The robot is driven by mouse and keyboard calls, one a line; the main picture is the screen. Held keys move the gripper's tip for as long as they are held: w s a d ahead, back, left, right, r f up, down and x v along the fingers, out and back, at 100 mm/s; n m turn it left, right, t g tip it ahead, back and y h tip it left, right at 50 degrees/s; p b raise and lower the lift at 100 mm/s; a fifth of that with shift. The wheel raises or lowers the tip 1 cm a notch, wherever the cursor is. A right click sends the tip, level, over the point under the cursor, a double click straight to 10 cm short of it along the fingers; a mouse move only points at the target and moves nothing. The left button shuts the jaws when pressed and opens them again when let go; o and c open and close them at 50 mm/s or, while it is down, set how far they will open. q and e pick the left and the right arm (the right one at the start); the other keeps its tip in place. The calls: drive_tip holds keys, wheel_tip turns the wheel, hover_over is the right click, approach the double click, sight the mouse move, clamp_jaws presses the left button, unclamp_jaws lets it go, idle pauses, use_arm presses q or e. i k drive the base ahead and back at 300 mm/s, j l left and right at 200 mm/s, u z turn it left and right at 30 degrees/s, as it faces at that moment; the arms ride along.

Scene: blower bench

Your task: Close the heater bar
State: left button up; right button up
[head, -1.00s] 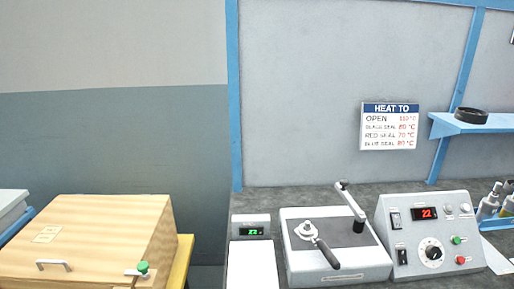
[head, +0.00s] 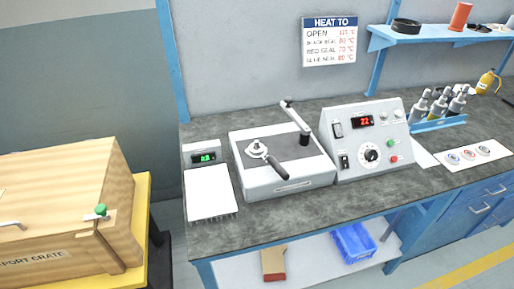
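A white heater unit (head: 291,187) with a dark top plate stands on the grey bench. A grey bar with a black end piece (head: 298,124) rises at a slant from the back right of its top. A clamp-like lever with a black handle (head: 269,160) lies across the left part of the plate. I cannot tell for certain which of these is the heater bar. A control box (head: 367,143) with a red display reading about 22, a knob and green and red buttons stands right of the unit. Neither of my grippers is in view.
A white pad with a green display (head: 208,186) lies left of the unit. A wooden crate (head: 70,190) stands further left. Several bottles (head: 440,104) stand at the right, below a blue shelf (head: 440,37). The bench front (head: 330,210) is clear. A blue bin (head: 353,243) sits underneath.

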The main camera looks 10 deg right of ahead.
sight(285, 105)
drive_tip(key=l+u, duration=0.35)
drive_tip(key=l, duration=0.2)
drive_tip(key=l+u, duration=0.35)
drive_tip(key=l, duration=0.15)
drive_tip(key=k+l+u, duration=0.15)
drive_tip(key=l+u, duration=0.2)
drive_tip(key=l, duration=0.15)
